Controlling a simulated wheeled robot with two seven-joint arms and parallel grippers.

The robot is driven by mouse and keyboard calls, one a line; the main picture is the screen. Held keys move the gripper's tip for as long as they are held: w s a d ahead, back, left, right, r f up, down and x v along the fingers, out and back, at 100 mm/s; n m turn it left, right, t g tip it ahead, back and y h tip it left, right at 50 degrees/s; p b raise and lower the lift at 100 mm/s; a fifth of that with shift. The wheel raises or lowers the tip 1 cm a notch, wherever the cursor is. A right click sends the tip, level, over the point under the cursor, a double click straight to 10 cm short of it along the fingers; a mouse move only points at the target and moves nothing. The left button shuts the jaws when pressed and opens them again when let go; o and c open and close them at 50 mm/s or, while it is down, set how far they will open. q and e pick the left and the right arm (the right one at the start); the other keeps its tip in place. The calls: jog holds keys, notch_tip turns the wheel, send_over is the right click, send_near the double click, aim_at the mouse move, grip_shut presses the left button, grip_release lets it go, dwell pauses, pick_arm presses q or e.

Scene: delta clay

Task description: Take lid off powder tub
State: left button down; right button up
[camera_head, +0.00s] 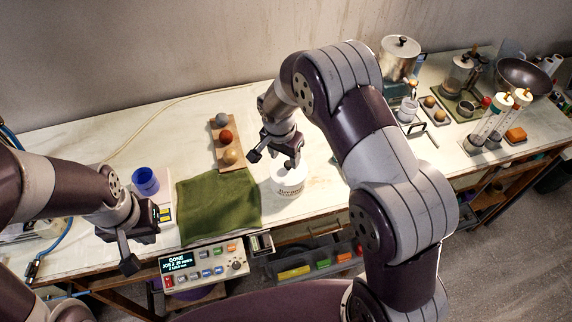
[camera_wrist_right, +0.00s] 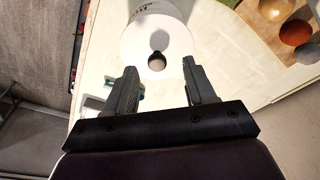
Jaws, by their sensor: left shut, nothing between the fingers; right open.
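The powder tub (camera_head: 289,184) is white with dark lettering and stands upright near the front edge of the bench. Its round white lid (camera_wrist_right: 176,42) is on top, with a small dark knob (camera_wrist_right: 157,61) in the middle. My right gripper (camera_head: 273,160) is open and empty, just above and behind the tub. In the right wrist view its fingers point at the lid, and the knob shows between the fingertips, apart from them. My left gripper (camera_head: 129,263) is shut and empty, low at the left by the bench's front edge.
A green cloth (camera_head: 217,206) lies left of the tub. A wooden board (camera_head: 219,136) with several balls lies behind it. A blue cup (camera_head: 145,181) stands further left. A control box (camera_head: 203,262) sits at the front edge. A metal pot (camera_head: 398,60) stands at the back right.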

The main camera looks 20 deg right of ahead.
aim_at(289, 163)
jog(key=f, duration=0.1)
jog(key=d+f, duration=0.1)
jog(key=shift+w+d+f, duration=0.1)
jog(key=shift+f, duration=0.25)
jog(key=shift+w+d+f, duration=0.1)
jog(key=shift+w+f, duration=0.1)
jog(key=shift+f, duration=0.1)
jog(key=shift+c, duration=0.3)
jog(key=shift+s+a+r, duration=0.1)
jog(key=shift+a, duration=0.15)
jog(key=c, duration=0.6)
jog(key=shift+s, duration=0.1)
grip_shut()
jog(key=shift+d, duration=0.1)
